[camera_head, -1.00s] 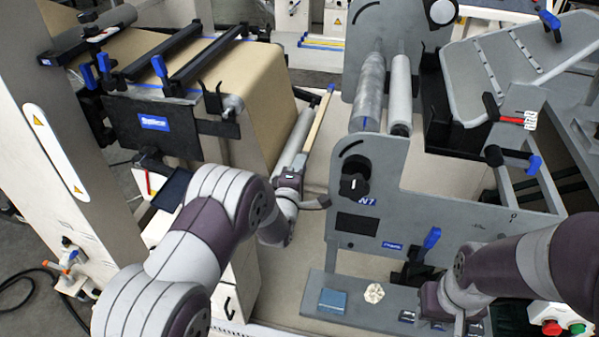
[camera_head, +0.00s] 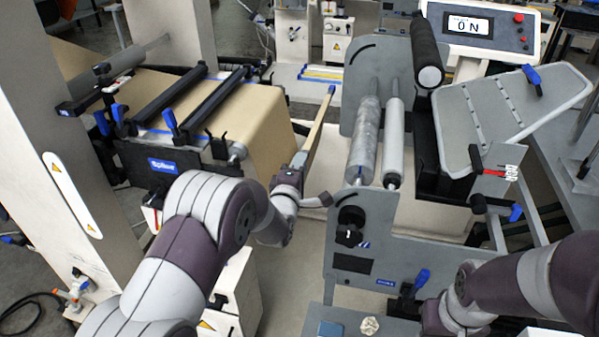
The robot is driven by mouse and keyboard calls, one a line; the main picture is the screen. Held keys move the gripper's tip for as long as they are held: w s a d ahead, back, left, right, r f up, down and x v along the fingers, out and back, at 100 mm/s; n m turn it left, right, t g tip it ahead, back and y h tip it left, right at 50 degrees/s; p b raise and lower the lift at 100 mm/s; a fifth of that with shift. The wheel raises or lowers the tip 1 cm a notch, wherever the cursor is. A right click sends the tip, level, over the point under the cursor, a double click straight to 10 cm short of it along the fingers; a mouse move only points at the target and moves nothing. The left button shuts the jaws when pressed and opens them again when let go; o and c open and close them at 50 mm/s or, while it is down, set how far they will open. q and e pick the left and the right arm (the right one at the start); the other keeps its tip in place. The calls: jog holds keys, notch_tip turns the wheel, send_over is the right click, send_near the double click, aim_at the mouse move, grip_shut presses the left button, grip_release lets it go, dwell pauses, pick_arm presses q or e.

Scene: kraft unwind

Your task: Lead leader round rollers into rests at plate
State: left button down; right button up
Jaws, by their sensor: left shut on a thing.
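My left gripper (camera_head: 290,182) is shut on the near end of a slim wooden leader bar (camera_head: 314,138) with a blue far tip. The bar points away from me, in the gap between the brown kraft roll (camera_head: 262,125) and the roller frame. Any join between paper and bar is hidden. To its right, two grey rollers (camera_head: 364,140) (camera_head: 393,142) lie side by side; a black roller (camera_head: 425,52) sits higher. The slanted grey plate (camera_head: 500,108) is farther right, with dark brackets at its lower edge. My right gripper (camera_head: 432,322) is low at the bottom edge; its fingers are not clear.
The frame's grey side panel (camera_head: 385,255) with a black knob (camera_head: 350,225) stands in front of the rollers. A display box (camera_head: 478,28) stands at the back right. Bare floor shows below my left gripper.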

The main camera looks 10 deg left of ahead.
pick_arm(q)
notch_tip(320, 180, up, 11)
jog(key=p, duration=0.5)
jog(key=shift+f, duration=0.1)
jog(key=r+p, duration=0.1)
jog(key=r, duration=0.1)
jog(key=d+r+p, duration=0.1)
jog(key=r, duration=0.2)
jog(key=shift+d, duration=0.1)
